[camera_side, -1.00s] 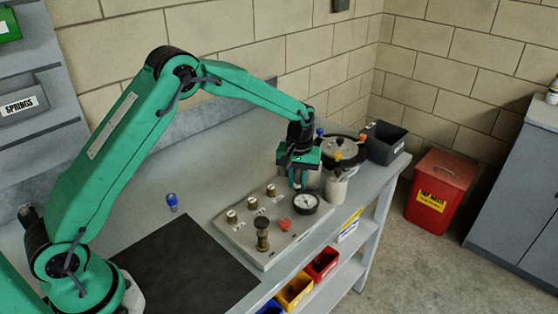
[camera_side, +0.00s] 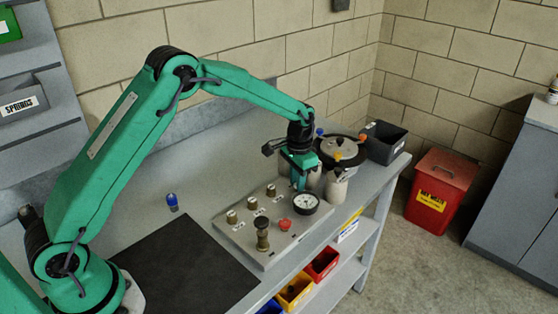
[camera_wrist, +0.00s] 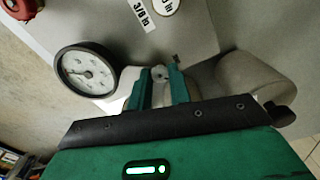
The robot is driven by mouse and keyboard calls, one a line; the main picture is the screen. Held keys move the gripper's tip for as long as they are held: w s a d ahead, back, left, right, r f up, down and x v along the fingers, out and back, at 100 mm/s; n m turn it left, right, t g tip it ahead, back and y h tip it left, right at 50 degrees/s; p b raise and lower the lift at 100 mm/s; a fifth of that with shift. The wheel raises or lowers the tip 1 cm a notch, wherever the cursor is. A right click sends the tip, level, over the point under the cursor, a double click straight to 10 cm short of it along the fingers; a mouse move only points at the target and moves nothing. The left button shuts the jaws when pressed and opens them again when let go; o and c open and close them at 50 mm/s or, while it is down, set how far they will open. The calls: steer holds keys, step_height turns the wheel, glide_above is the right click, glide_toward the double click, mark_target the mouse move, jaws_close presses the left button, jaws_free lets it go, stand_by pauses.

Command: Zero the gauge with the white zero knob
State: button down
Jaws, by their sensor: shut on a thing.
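The round gauge (camera_side: 306,203) with a black rim and white face stands on the grey panel (camera_side: 240,236); it also shows at the left in the wrist view (camera_wrist: 86,71). My gripper (camera_side: 298,187) is lowered just behind the gauge in the side view. In the wrist view my gripper (camera_wrist: 160,80) is shut on the small pale zero knob (camera_wrist: 159,73), beside the gauge. Its green fingers hide much of the knob, and the side view does not show it clearly. The needle's exact reading is too small to tell.
A blue-capped item (camera_side: 172,202) stands left, near the dark mat (camera_side: 185,268).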

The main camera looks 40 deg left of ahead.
steer(key=m, duration=0.5)
steer(key=shift+m, duration=0.3)
steer(key=shift+r+m, duration=0.1)
steer(key=shift+m, duration=2.1)
steer(key=c, duration=1.3)
jaws_free()
step_height(320, 180, up, 7)
steer(key=shift+f, duration=0.1)
steer(key=shift+r, duration=0.45)
steer(key=shift+r, duration=0.1)
